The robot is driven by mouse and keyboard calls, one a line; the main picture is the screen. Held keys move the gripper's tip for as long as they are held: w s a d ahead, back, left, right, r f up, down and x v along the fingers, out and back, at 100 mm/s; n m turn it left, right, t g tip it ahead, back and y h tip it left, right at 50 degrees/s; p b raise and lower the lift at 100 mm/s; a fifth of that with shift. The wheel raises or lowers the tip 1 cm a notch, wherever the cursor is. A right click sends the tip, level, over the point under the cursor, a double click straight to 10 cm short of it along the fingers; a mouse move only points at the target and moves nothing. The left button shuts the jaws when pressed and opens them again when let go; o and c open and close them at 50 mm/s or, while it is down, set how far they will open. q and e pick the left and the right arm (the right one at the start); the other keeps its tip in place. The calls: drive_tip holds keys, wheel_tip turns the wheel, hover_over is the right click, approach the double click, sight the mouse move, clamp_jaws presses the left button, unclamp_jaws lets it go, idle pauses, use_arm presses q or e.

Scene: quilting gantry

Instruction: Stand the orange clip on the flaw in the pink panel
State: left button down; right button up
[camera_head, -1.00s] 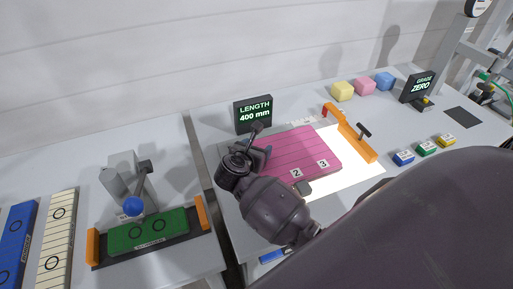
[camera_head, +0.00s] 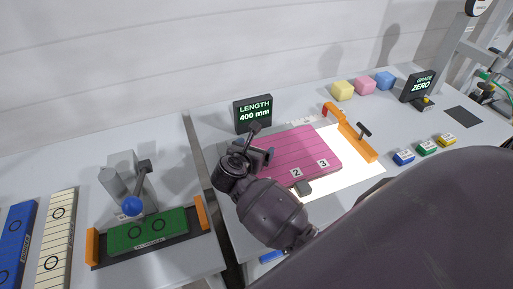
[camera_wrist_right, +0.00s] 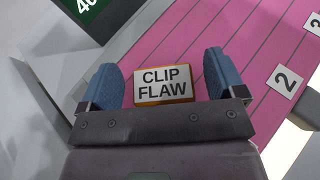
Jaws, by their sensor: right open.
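The pink panel (camera_head: 305,150) lies flat on the right table, with number tags 2 and 3 near its front edge. The orange clip (camera_wrist_right: 163,84), with a white label reading CLIP FLAW, is between my right gripper's blue fingers in the right wrist view. A small gap shows on each side of it, and it is over the panel's left part. Whether it stands on the panel and the flaw beneath it cannot be made out. My right gripper (camera_head: 262,149) is open at the panel's left end; it also shows in the right wrist view (camera_wrist_right: 165,78). My left gripper is not in view.
A LENGTH 400 mm display (camera_head: 253,114) stands behind the panel's left end. An orange frame (camera_head: 355,138) with a black handle is at its right. Yellow, pink and blue blocks stand at the back. A green panel (camera_head: 148,231) lies in a holder on the left table.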

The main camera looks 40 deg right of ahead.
drive_tip(key=b+v, duration=0.1)
drive_tip(key=v, duration=0.9)
drive_tip(key=shift+s+a+r+b, duration=0.15)
drive_tip(key=shift+s+a+b, duration=0.05)
drive_tip(key=shift+a+b, duration=0.15)
